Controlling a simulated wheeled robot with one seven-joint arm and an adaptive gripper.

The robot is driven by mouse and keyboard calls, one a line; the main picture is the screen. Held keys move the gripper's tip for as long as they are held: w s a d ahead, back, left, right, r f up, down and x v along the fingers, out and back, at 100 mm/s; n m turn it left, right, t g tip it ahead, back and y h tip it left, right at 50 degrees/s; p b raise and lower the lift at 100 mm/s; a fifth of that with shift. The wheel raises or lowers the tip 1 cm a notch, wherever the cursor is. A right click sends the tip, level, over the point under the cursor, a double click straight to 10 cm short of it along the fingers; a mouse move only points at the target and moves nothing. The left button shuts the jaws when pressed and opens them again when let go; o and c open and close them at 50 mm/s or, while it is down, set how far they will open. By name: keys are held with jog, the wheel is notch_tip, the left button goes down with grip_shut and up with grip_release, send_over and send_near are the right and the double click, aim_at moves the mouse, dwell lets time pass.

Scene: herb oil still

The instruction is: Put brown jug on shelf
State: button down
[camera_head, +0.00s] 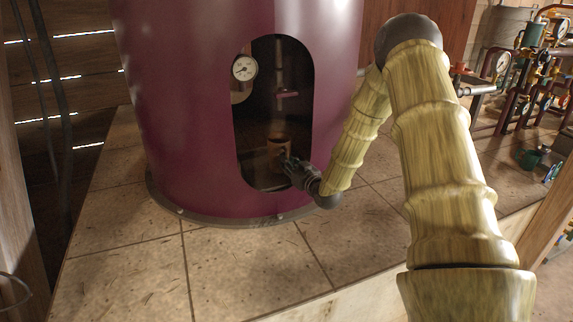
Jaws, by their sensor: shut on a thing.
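A brown jug (278,151) is inside the arched opening of a large purple still, low in the opening and upright as far as I can see. My gripper (288,165) reaches into the opening from the right and is shut on the jug at its right side. The fingers are dark and small here, so the exact grip is hard to see. The inside of the opening is dark, and I cannot make out a shelf there or tell whether the jug rests on anything.
The purple still (190,120) stands on a tiled surface (130,265). A gauge (244,68) and a pipe with a red valve (287,94) are inside the opening above the jug. Pipes and gauges crowd the back right, with a green cup (530,158) there. The front tiles are clear.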

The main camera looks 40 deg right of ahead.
jog(key=shift+f, duration=0.15)
jog(key=c, duration=1.5)
grip_release()
jog(key=s, duration=1.2)
jog(key=shift+a, duration=0.2)
